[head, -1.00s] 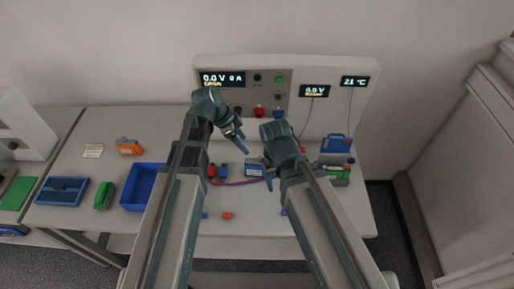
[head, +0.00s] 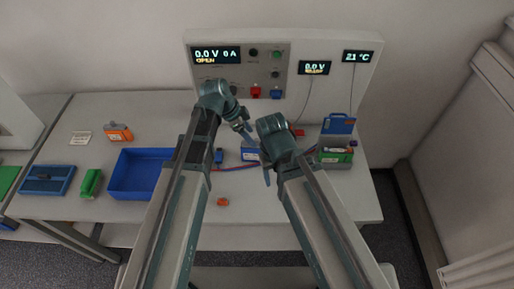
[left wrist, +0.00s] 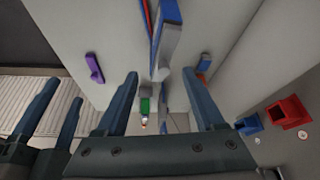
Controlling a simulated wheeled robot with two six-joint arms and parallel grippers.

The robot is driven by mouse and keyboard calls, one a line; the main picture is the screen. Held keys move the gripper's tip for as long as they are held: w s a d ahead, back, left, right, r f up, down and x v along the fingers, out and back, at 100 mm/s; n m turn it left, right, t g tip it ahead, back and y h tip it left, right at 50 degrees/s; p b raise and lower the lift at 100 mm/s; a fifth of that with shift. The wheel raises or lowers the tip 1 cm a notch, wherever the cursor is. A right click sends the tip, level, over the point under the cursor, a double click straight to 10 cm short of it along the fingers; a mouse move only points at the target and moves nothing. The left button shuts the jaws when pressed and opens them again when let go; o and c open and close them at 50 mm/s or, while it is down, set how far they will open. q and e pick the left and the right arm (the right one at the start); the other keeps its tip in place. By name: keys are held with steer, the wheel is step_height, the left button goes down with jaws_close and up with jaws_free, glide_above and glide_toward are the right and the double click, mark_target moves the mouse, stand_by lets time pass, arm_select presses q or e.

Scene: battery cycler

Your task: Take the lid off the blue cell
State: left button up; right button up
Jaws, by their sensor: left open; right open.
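The blue cell (head: 250,155), with a pale label, stands on the bench between my two grippers and is partly hidden by them. I cannot make out its lid as a separate part. My left gripper (head: 246,131) is open, just behind and above the cell. In the left wrist view its two fingers (left wrist: 160,92) are spread, with a blue and grey upright part (left wrist: 168,38) between and beyond them. I cannot tell whether they touch it. My right gripper (head: 268,172) is open, to the right of the cell's front side, its fingers partly hidden by its wrist.
The cycler panel (head: 240,68) stands behind, with red (head: 256,92) and blue (head: 276,94) terminals. A blue tray (head: 130,182) is at left. A green cell (head: 335,156) sits by an open blue holder (head: 338,124) at right. An orange piece (head: 222,202) lies in front.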

mark_target(257, 140)
arm_select(q)
steer(key=b+x, duration=0.4)
steer(key=x, duration=0.1)
steer(key=shift+w+d+b, duration=0.2)
steer(key=shift+d+b, duration=0.1)
steer(key=shift+r, duration=0.1)
jaws_close()
stand_by(0.5)
